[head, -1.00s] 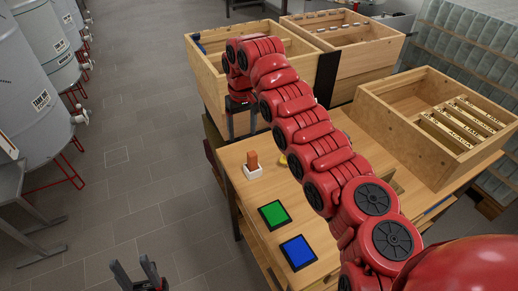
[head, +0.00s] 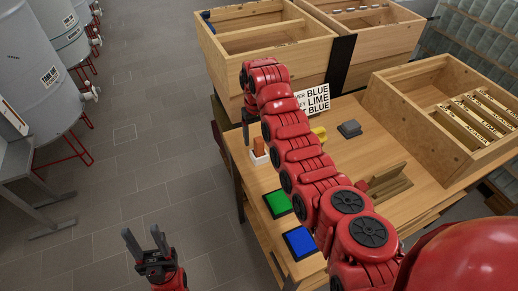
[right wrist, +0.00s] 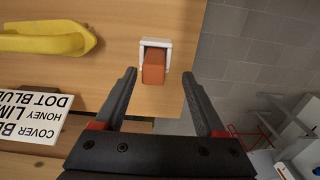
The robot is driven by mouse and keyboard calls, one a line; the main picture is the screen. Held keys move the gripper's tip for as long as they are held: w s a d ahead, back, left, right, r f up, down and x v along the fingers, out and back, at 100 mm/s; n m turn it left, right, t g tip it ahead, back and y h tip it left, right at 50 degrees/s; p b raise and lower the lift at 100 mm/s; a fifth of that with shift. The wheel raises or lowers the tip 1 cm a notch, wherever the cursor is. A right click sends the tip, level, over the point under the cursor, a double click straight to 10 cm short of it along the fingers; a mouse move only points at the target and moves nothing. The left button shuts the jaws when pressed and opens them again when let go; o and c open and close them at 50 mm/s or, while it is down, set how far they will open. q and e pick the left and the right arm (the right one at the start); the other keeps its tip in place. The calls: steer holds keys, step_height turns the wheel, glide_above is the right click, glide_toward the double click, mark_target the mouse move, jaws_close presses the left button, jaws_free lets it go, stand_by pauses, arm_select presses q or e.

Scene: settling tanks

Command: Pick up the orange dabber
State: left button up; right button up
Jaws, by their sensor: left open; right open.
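The orange dabber (right wrist: 153,68) stands in a small white holder (right wrist: 155,43) near the table's edge. It also shows in the head view (head: 259,145), partly hidden by my right arm. In the right wrist view my right gripper (right wrist: 157,80) is open, its two fingers on either side of the dabber's line and apart from it. My right gripper's fingertips are mostly hidden in the head view. My left gripper (head: 145,240) is open and empty over the floor at the lower left.
A green pad (head: 277,204) and a blue pad (head: 300,243) lie on the table. A yellow object (right wrist: 50,38) and a sign (right wrist: 32,112) are near the dabber. Wooden boxes (head: 270,40) stand behind, with another open box (head: 420,130) at right.

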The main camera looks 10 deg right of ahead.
mark_target(259, 146)
steer(key=shift+d+f+p, duration=0.15)
steer(key=shift+f+p, duration=0.2)
steer(key=shift+f, duration=0.1)
steer(key=f, duration=0.1)
steer(key=f+p, duration=0.2)
steer(key=f, duration=0.1)
steer(key=shift+d+f, duration=0.1)
steer(key=shift+d, duration=0.15)
steer(key=shift+w+f, duration=0.1)
steer(key=shift+f, duration=0.05)
jaws_close()
